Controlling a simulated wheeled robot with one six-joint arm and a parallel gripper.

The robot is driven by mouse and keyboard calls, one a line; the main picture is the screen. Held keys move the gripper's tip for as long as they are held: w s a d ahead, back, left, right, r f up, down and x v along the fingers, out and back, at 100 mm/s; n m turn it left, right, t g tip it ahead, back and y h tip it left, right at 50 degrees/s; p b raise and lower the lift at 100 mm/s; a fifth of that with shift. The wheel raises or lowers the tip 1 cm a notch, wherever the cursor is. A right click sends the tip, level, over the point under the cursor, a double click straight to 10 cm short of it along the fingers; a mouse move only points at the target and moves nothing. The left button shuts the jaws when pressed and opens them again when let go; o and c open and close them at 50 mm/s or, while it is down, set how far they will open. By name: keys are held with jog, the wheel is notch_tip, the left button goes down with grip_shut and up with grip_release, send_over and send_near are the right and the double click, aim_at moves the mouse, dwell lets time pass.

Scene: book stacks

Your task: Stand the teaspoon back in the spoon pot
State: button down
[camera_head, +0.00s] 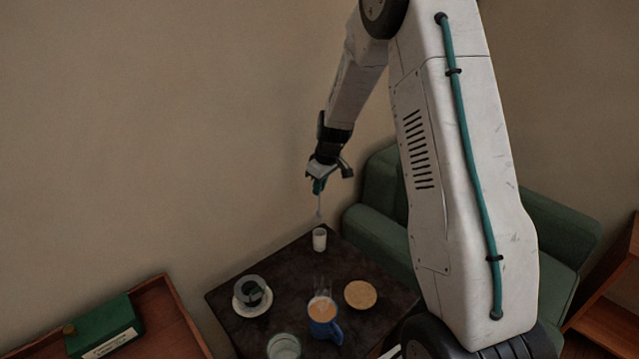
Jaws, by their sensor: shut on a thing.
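My gripper (320,184) is above the far corner of a dark table (225,302). It is shut on the teaspoon (319,206), which hangs down from the fingertips, thin and pale. The white spoon pot (319,241) stands upright on the table, almost straight below the spoon in this view. The spoon's lower end appears a little above the pot's rim, with a small gap between them. The inside of the pot is too small to make out.
A blue mug (323,322) with a steaming drink, a round tan disc (360,294), a dark cup on a white saucer (239,307) and a glass (284,347) stand nearer on the table. A green armchair (375,226) is behind right. A wall runs along the back left.

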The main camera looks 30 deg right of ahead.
aim_at(320, 213)
jog(key=shift+s+d+f+x, duration=0.15)
jog(key=shift+s+x, duration=0.2)
jog(key=shift+x, duration=1.45)
jog(key=shift+s+d+x, duration=0.15)
jog(key=shift+s+x, duration=0.2)
jog(key=shift+x, duration=1.45)
jog(key=shift+s+d+f+x, duration=0.15)
jog(key=shift+s+x, duration=0.15)
jog(key=shift+x, duration=1.5)
jog(key=shift+r, duration=0.1)
jog(key=c, duration=1.4)
grip_release()
jog(key=shift+o, duration=0.2)
jog(key=v, duration=0.7)
jog(key=shift+s+r, duration=0.15)
jog(key=shift+r, duration=0.25)
